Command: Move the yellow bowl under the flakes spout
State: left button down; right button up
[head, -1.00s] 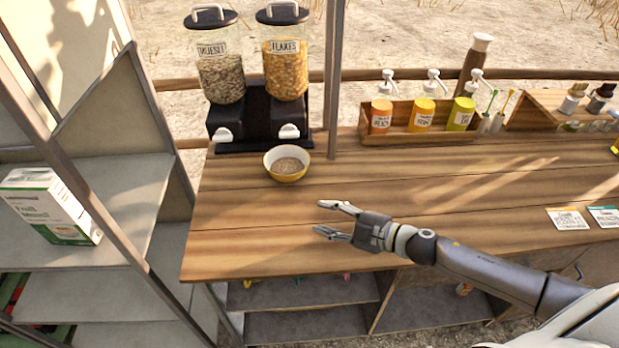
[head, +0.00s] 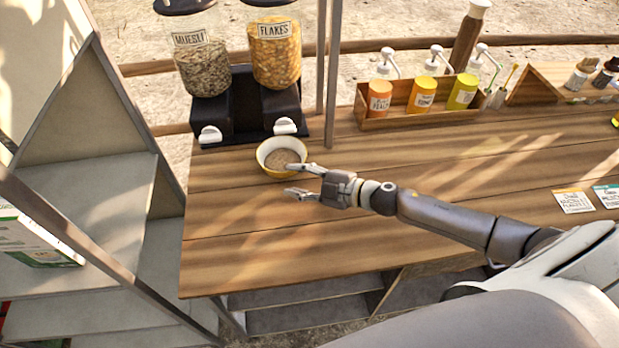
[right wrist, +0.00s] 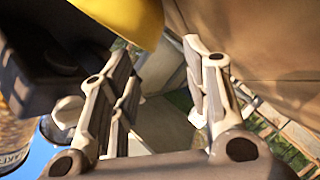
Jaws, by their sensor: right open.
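The yellow bowl (head: 262,166), white inside with a brownish filling, stands upright on the wooden counter, just in front of the dispenser base. The flakes dispenser (head: 274,55) is the right one of the pair, with a white spout lever (head: 285,126) behind the bowl. My right gripper (head: 291,179) is open and empty at the bowl's near right side. Its upper finger overlaps the bowl's rim in the head view; whether they touch is unclear. In the right wrist view, the bowl (right wrist: 128,14) shows at the top, outside the open fingers. My left gripper is not in view.
The muesli dispenser (head: 203,66) stands left of the flakes, with its own white lever (head: 210,134). A wooden box (head: 420,117) with several pump bottles is right of a thin post (head: 332,80). Cards (head: 573,201) lie at the right. The counter's front left is clear.

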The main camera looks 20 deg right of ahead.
aim_at(271, 173)
jog(key=x, duration=0.3)
jog(key=shift+w+a, duration=0.15)
jog(key=shift+w, duration=0.3)
jog(key=shift+p+x, duration=0.4)
jog(key=shift+x, duration=1.05)
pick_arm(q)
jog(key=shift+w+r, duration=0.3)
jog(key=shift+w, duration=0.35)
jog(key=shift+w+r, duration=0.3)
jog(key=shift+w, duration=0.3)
pick_arm(e)
jog(key=shift+a+f, duration=0.1)
jog(key=shift+f, duration=0.1)
jog(key=shift+c, duration=0.3)
jog(key=c, duration=0.5)
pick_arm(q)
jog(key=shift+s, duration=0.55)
pick_arm(e)
grip_shut()
